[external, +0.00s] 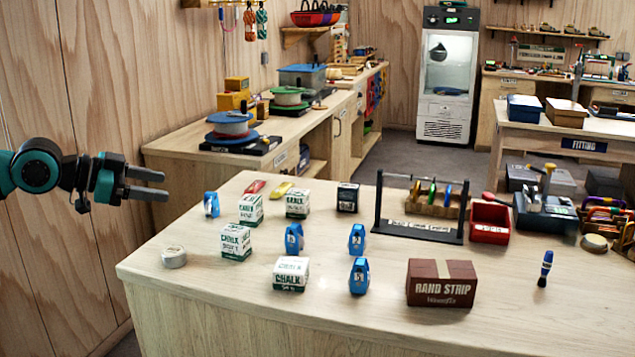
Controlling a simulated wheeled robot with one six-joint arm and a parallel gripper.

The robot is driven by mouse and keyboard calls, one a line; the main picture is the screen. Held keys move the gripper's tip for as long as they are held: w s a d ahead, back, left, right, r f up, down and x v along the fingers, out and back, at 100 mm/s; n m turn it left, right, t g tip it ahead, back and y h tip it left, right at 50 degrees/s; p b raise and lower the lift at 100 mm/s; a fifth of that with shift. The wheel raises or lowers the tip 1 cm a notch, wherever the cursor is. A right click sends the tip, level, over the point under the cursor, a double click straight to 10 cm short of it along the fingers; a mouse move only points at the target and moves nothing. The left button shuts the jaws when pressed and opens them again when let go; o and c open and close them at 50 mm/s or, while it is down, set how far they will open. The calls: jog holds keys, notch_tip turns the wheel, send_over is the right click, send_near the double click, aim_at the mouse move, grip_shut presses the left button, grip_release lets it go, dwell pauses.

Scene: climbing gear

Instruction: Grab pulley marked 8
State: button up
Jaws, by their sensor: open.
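Several blue pulleys stand upright on the wooden table. One pulley (211,204) is at the back left, one (294,238) is in the middle between chalk boxes, one (357,238) is to its right, and one (359,275) is nearer the front. Each seems to bear a small marking, but the digits are too small for me to tell which is 8. My gripper (160,184) is open and empty, at the left of the picture, pointing right. It appears above the table's left end, apart from every pulley.
Chalk boxes (236,243) stand among the pulleys. A tape roll (174,257) lies at the left edge. A brown box (441,283) is at the front right, and a black rack (420,230) with a red bin (490,221) stands behind. The front left tabletop is clear.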

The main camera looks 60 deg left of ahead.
jog(key=w+a+r+m+g, duration=0.15)
jog(key=w+m+g, duration=0.4)
jog(key=w, duration=1.15)
jog(key=m+g, duration=0.3)
jog(key=g, duration=0.5)
send_near(294, 225)
notch_tip(294, 225, down, 13)
jog(key=shift+w+r, duration=0.1)
jog(key=shift+r, duration=0.05)
jog(key=c, duration=1.1)
